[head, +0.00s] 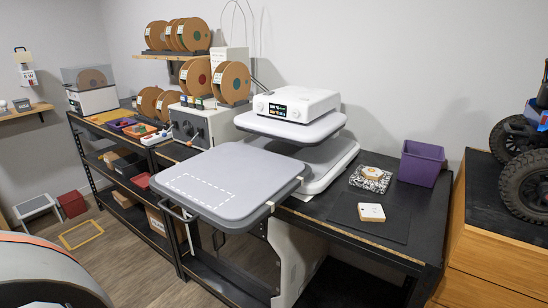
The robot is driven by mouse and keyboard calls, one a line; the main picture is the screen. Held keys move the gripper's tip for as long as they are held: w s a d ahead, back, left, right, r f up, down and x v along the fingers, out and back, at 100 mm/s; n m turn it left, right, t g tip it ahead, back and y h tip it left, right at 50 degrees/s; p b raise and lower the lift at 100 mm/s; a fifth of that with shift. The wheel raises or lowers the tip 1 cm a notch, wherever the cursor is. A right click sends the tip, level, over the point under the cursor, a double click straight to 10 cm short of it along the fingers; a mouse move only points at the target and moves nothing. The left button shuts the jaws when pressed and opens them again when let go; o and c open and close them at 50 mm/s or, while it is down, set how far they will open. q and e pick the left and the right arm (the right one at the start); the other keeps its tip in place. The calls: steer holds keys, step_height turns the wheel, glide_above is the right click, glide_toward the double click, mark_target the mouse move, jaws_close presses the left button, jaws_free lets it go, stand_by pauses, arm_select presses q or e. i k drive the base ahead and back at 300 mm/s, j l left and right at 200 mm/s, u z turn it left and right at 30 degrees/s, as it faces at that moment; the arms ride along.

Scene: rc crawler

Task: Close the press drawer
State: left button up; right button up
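The heat press (296,104) is white and grey, with a colored screen on its top, and stands on the black workbench. Its drawer (243,172) is a grey rounded slab with a dashed white rectangle marked on it. The drawer is pulled well out toward the front left, past the bench edge, and sits clear of the raised upper plate. A dark bar handle (178,212) is on its front left edge. Neither of my grippers is in the head view.
A purple bin (421,163) and a small white box (371,212) on a dark mat stand right of the press. Filament spools (231,83) and a shelf rack are behind on the left. A wooden cabinet (494,235) carries a large-wheeled vehicle (525,180) at right. A yellow frame (81,235) lies on the floor.

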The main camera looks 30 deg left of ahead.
mark_target(231, 187)
steer(key=u, duration=1.7)
